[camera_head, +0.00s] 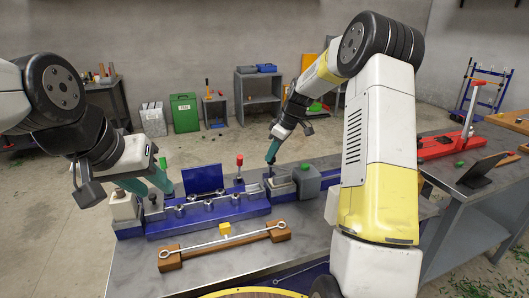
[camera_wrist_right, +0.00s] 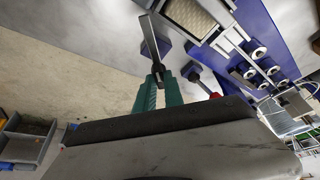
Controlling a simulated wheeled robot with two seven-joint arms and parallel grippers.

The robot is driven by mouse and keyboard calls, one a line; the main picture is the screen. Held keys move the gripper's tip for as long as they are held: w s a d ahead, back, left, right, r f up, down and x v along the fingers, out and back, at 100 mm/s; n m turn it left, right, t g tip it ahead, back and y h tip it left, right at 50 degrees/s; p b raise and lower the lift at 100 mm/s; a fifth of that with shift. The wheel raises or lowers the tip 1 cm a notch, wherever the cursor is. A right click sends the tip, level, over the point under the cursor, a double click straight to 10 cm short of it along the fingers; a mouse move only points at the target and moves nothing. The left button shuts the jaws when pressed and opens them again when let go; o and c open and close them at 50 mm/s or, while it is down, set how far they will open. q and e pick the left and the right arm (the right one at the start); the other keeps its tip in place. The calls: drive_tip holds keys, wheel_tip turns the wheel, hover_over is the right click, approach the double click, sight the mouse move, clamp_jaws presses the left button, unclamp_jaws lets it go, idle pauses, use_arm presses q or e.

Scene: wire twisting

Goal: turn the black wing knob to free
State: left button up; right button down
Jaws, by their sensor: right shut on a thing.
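In the head view the knob is mostly hidden at the fingertips. My left gripper (camera_head: 160,182) is low over the fixture's left end; its finger gap cannot be made out.
A wooden bar with a metal rod and eye ends (camera_head: 225,241) lies in front of the fixture. A red-knobbed lever (camera_head: 239,162) stands behind it. A grey block with a green button (camera_head: 306,180) is at the right. A red tool (camera_head: 452,143) lies on the side table.

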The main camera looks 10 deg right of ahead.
drive_tip(key=n+g, duration=0.1)
drive_tip(key=n, duration=0.3)
drive_tip(key=shift+w+d+n+g+y, duration=0.1)
drive_tip(key=shift+w+n+g+y, duration=0.1)
drive_tip(key=shift+n+g+y, duration=0.15)
drive_tip(key=shift+n+g, duration=0.75)
drive_tip(key=shift+n, duration=1.2)
drive_tip(key=c, duration=1.4)
unclamp_jaws()
drive_tip(key=shift+c, duration=0.2)
drive_tip(key=v, duration=0.7)
drive_tip(key=shift+w+r, duration=0.15)
drive_tip(key=shift+r, duration=0.2)
drive_tip(key=shift+r, duration=0.1)
